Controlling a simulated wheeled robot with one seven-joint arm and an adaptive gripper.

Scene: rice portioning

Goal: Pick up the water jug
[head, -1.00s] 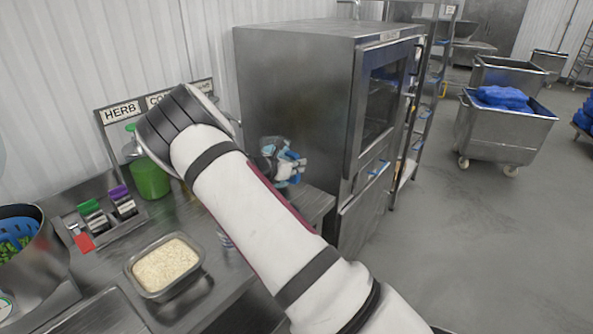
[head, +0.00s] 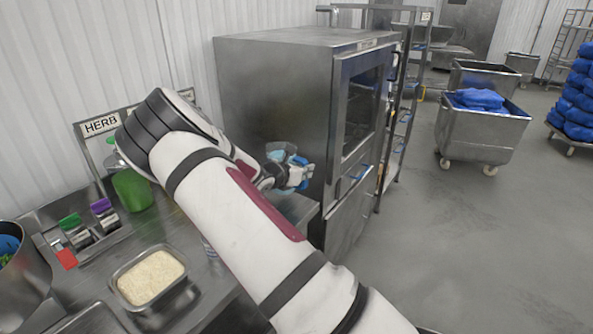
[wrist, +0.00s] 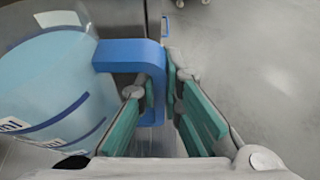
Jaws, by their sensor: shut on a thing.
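The water jug (wrist: 50,75) is clear with blue markings and a blue handle (wrist: 130,55). It fills the left of the wrist view, and its lower part is cut off. In the head view the jug (head: 279,152) is small and partly hidden by my gripper, at the counter end beside the steel oven. My gripper (head: 298,178) is shut on the jug's handle. In the wrist view the green-padded fingers of my gripper (wrist: 160,100) stand on either side of the handle. I cannot tell whether the jug's base touches the counter.
A steel oven (head: 270,90) stands close behind the gripper. A tray of rice (head: 118,290), a green bottle (head: 132,190) and a steel pot (head: 25,285) are on the counter at left. A wheeled bin (head: 480,135) stands on open floor at right.

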